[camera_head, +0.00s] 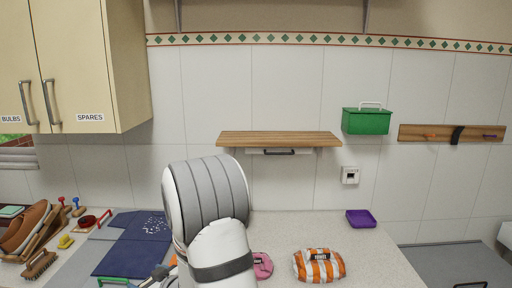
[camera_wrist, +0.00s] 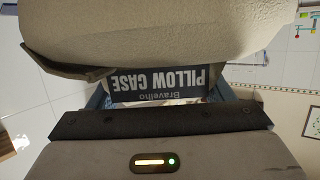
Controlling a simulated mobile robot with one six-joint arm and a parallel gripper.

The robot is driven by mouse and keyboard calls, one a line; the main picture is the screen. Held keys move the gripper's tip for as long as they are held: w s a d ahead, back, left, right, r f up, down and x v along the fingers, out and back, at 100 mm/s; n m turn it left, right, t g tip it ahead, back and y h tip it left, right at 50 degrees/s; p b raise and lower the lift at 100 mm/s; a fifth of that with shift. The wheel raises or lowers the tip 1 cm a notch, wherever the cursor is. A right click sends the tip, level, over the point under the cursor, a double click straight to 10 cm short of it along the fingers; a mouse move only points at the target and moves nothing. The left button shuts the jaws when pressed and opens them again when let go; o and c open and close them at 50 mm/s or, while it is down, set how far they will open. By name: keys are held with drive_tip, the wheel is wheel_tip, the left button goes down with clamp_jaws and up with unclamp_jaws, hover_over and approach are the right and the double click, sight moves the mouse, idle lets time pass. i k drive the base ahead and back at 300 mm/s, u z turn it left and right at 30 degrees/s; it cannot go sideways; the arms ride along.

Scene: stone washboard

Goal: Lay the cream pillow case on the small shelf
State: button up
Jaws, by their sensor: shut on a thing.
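The cream pillow case (camera_wrist: 160,38) fills the top of the wrist view, a soft cream bundle with a dark label reading "PILLOW CASE" upside down. My gripper (camera_wrist: 158,98) is shut on it, with the label between the blue-grey fingers. The fingertips are mostly hidden by the bundle. In the head view my own arm stands in front, and neither the gripper nor the pillow case can be made out there. The small shelf (camera_head: 278,138) is a wooden board on the tiled wall, right of my arm, with a bare top.
A green box (camera_head: 366,121) and a hook rail (camera_head: 450,133) hang right of the shelf. A cream cupboard (camera_head: 75,65) is at upper left. On the counter are an orange-striped bundle (camera_head: 319,266), a pink item (camera_head: 262,266), a purple tray (camera_head: 361,218) and a blue mat (camera_head: 128,258).

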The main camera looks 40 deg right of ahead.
sight(251, 139)
drive_tip(key=u, duration=0.1)
drive_tip(key=i, duration=0.55)
drive_tip(key=z, duration=1.35)
drive_tip(key=k, duration=0.9)
drive_tip(key=z, duration=0.15)
drive_tip(key=i, duration=0.9)
drive_tip(key=u, duration=0.05)
